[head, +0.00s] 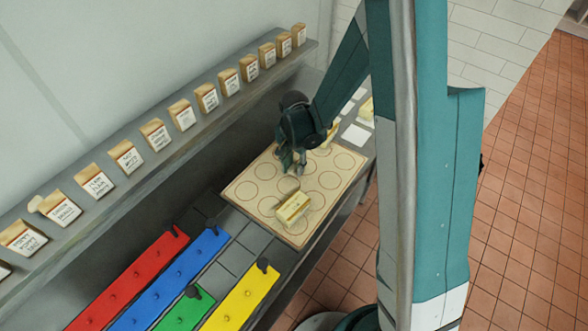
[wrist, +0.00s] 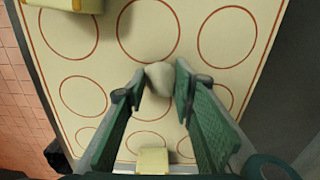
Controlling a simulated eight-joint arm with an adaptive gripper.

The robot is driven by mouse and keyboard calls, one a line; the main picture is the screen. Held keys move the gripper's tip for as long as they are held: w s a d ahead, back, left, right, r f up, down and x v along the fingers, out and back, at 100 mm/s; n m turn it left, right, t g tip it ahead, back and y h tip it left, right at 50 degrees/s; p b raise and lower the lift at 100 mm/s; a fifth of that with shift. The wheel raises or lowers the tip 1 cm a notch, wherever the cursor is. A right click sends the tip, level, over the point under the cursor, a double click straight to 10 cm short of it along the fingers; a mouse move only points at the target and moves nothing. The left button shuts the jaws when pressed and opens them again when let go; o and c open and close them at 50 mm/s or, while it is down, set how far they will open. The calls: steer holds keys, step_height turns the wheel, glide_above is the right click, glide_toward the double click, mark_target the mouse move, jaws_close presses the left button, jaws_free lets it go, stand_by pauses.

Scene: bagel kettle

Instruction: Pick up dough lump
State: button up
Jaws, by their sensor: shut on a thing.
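A pale, rounded dough lump (wrist: 159,77) sits between the fingertips of my gripper (wrist: 159,88) in the wrist view. My gripper is shut on it, low over a cream board (wrist: 105,62) printed with several red-brown circles. In the head view my gripper (head: 288,168) reaches down over the far left part of the board (head: 243,188). The lump is hard to make out in the head view. I cannot tell whether it still touches the board.
A yellowish block (head: 293,207) lies on the board's near part. Another pale block (wrist: 152,160) shows between the finger bases in the wrist view. Red (head: 130,280), blue (head: 175,283), green (head: 185,311) and yellow (head: 240,299) strips lie to the near left. A shelf of labelled bags (head: 155,135) runs behind.

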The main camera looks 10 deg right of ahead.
steer(key=shift+r, duration=0.2)
step_height(320, 180, up, 10)
steer(key=shift+f, duration=0.15)
stand_by(0.7)
stand_by(0.8)
step_height(320, 180, up, 35)
glide_above(294, 167)
steer(key=s+a+n, duration=0.1)
steer(key=s+a, duration=0.2)
steer(key=a, duration=0.6)
steer(key=s+a+n, duration=0.2)
steer(key=s+a, duration=0.1)
steer(key=a, duration=0.6)
steer(key=s+a+n, duration=0.1)
steer(key=s+a, duration=0.3)
steer(key=a, duration=0.5)
steer(key=s+a+n, duration=0.4)
steer(key=s+a, duration=1.4)
steer(key=a, duration=0.1)
steer(key=shift+d+f, duration=0.2)
steer(key=shift+f, duration=1.95)
